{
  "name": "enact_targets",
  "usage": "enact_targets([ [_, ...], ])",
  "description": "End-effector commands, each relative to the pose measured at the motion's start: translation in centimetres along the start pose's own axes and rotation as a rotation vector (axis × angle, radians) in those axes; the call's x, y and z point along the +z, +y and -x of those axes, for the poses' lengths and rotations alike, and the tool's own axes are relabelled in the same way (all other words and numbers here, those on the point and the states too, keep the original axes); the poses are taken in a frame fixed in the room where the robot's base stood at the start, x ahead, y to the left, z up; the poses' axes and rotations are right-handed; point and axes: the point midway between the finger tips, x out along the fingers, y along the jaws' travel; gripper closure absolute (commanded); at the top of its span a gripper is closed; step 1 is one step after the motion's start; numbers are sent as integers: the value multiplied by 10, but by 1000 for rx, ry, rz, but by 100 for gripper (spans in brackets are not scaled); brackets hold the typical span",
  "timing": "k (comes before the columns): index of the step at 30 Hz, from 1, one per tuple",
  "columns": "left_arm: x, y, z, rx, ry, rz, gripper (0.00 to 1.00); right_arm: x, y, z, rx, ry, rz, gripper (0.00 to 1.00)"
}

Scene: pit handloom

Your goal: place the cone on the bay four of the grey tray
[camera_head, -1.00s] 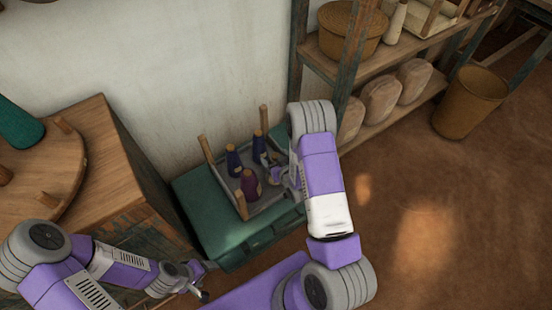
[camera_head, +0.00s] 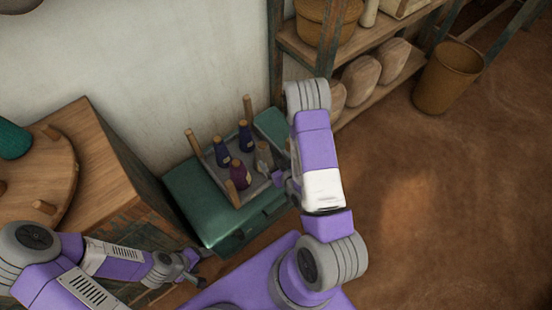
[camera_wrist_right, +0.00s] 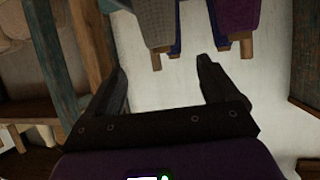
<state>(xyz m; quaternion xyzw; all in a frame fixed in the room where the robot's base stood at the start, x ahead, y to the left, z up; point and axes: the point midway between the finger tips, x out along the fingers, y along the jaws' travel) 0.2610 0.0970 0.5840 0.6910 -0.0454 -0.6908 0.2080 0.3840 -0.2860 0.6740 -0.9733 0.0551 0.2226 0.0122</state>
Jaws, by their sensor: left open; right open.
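The grey tray (camera_head: 212,160) sits on a green chest, with wooden pegs standing at its corners. Two dark blue cones (camera_head: 221,152) (camera_head: 245,138), a purple cone (camera_head: 239,175) and a greyish cone (camera_head: 264,156) stand upright in it, the greyish one on the right side. My right gripper (camera_wrist_right: 162,70) is open and empty beside the greyish cone. The right wrist view shows the greyish cone (camera_wrist_right: 147,20) just beyond the fingertips, apart from them. Bay markings are too small to read. My left gripper (camera_head: 198,281) is open and empty, low beside the chest.
The green chest (camera_head: 190,195) stands against the wall. A wooden cabinet (camera_head: 105,160) at left carries a round board with pegs and a teal cone (camera_head: 12,138). Shelves (camera_head: 345,45) stand behind my right arm, a basket bin (camera_head: 447,78) further right. The floor at right is clear.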

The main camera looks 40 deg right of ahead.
Motion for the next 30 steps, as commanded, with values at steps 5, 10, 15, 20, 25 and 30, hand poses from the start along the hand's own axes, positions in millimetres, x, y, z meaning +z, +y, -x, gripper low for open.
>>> enact_targets([
  [5, 0, 2, 6, 0, 0, 0, 29, 4, -4, 6, -7, -25, -9, 13],
  [10, 0, 2, 6, 0, 0, 0, 29, 40, -32, 2, -50, -219, -72, 13],
  [15, 0, 2, 5, 0, 0, 0, 29, 91, -86, 16, -125, -560, -178, 13],
  [20, 0, 2, 5, 0, 0, 0, 29, 123, -134, 50, -194, -860, -257, 13],
  [25, 0, 2, 6, 0, 0, 0, 29, 135, -166, 82, -241, -1063, -300, 13],
  [30, 0, 2, 6, 0, 0, 0, 29, 138, -175, 93, -256, -1128, -311, 13],
])
